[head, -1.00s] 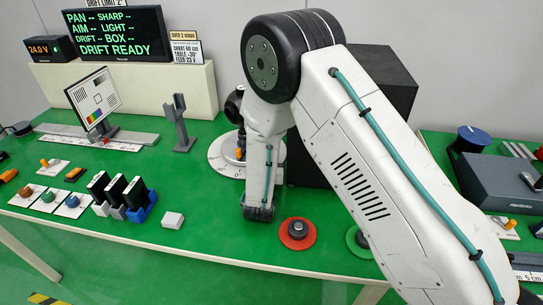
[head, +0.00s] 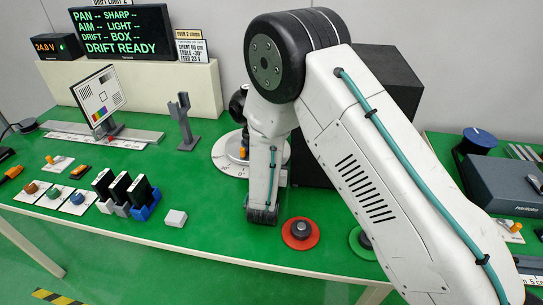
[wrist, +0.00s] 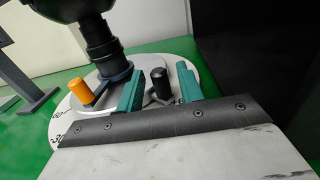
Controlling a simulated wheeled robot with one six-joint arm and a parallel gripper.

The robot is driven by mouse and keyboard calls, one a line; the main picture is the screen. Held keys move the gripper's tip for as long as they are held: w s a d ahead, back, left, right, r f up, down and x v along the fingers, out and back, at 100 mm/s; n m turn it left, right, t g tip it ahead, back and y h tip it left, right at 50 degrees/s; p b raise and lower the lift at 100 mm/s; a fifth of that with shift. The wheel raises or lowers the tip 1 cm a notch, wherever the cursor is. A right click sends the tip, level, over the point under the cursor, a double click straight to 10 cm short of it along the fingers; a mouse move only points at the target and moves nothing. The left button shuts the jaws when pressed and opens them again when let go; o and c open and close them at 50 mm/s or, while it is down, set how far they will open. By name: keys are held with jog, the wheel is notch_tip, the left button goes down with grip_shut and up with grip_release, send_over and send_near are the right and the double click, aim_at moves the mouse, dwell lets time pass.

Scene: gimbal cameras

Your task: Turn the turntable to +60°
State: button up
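The turntable is a round white disc (head: 226,158) with a printed scale, half hidden behind my arm in the head view. In the wrist view its pale rim (wrist: 62,122) carries scale marks, and a dark device stands over it. An orange peg (wrist: 79,90) rises at its left, and a black peg (wrist: 160,83) rises nearer the middle. My gripper (wrist: 158,88) has two teal fingers spread apart, with the black peg showing between them. I cannot tell whether either finger touches it. The head view hides the fingers behind my arm.
A tall black box (head: 385,85) stands right of the turntable. A grey forked post (head: 184,125) and a tilted test chart (head: 98,94) stand to the left. The display (head: 122,32) reads DRIFT READY.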

jog(key=v, duration=0.6)
jog(key=shift+s, duration=0.35)
